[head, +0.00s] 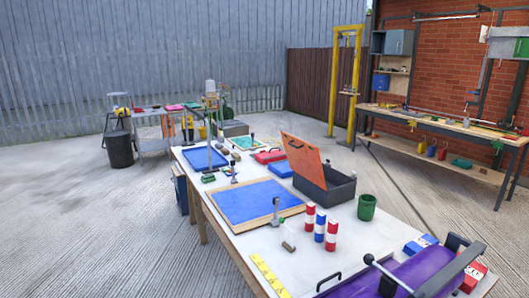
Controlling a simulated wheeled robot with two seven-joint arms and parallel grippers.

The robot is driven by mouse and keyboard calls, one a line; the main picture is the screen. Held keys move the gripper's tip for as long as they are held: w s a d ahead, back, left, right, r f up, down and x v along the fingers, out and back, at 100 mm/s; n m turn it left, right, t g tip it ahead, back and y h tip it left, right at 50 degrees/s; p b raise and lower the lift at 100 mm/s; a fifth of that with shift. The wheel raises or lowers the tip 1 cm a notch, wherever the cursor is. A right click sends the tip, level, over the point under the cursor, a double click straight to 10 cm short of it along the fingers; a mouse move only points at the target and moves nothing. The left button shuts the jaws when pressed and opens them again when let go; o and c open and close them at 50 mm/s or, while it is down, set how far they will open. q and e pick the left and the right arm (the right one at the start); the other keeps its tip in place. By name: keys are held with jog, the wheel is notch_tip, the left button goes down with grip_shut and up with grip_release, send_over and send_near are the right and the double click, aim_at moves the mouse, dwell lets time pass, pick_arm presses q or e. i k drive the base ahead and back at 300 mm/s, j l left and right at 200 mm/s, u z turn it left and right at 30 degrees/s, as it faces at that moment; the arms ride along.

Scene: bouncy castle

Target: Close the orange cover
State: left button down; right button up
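The orange cover (304,158) stands open, raised and tilted over a dark grey box (341,189) on the white table. It is a flat orange panel with a small dark handle or slot near its upper edge. Its lower edge meets the box. The box's inside is partly hidden behind the cover. Neither of my grippers is in view.
A green cup (366,207) stands right of the box. Red, blue and white striped cylinders (320,224) stand in front. A blue framed board (254,201) lies left. A purple item (392,278) with dark bars and handles fills the near right corner.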

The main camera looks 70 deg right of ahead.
aim_at(303, 158)
jog(key=i+z, duration=0.75)
jog(key=i+j+z, duration=0.1)
jog(key=i+z, duration=0.15)
jog(key=z, duration=0.15)
jog(key=i+j+z, duration=0.2)
jog(key=z, duration=0.2)
jog(key=i+z, duration=0.2)
jog(key=z, duration=0.25)
jog(key=i+j+z, duration=0.1)
jog(key=z, duration=0.4)
jog(key=i+j+z, duration=0.2)
jog(key=z, duration=0.25)
jog(key=i+j+z, duration=0.2)
jog(key=z, duration=0.25)
